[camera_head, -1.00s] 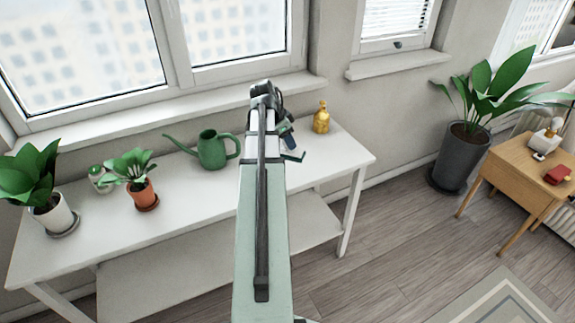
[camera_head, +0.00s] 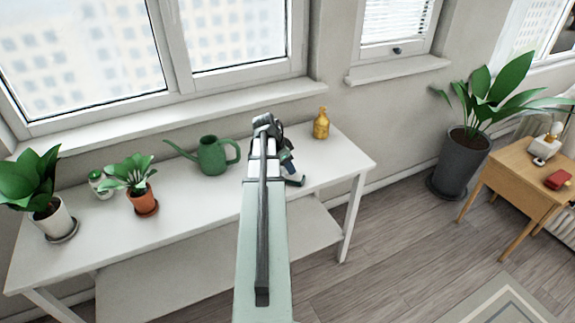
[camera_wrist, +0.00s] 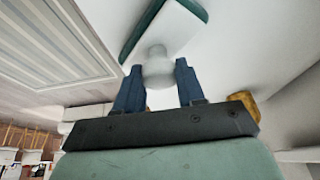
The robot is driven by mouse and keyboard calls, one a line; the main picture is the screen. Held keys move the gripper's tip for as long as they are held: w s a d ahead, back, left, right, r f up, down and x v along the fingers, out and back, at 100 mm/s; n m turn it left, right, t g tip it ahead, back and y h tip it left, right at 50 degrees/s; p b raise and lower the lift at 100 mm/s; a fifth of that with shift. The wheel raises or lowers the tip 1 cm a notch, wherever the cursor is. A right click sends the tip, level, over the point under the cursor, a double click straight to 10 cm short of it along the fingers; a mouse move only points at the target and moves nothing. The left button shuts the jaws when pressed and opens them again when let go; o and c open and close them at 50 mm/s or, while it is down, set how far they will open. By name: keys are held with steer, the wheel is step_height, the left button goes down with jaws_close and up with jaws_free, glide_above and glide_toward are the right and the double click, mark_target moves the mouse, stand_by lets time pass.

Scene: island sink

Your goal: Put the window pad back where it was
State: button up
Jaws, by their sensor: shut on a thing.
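The window pad (camera_wrist: 168,28) is a flat white block with a dark green edge and a pale round knob (camera_wrist: 158,66). My gripper (camera_wrist: 158,70) is shut on the knob, with one blue finger on each side, in the wrist view. In the head view, my gripper (camera_head: 288,163) is over the right part of the white table. Only a thin green edge of the pad (camera_head: 296,182) shows there, and my arm hides most of the rest. I cannot tell whether the pad touches the table.
A green watering can (camera_head: 213,155) stands left of my gripper and a gold bottle (camera_head: 321,125) stands behind it to the right. Potted plants (camera_head: 140,185) fill the left of the white table (camera_head: 205,210). The window sill (camera_head: 160,118) runs behind.

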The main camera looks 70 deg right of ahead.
steer(key=o, duration=0.9)
steer(key=shift+f, duration=0.1)
steer(key=shift+o, duration=0.2)
steer(key=v, duration=1.2)
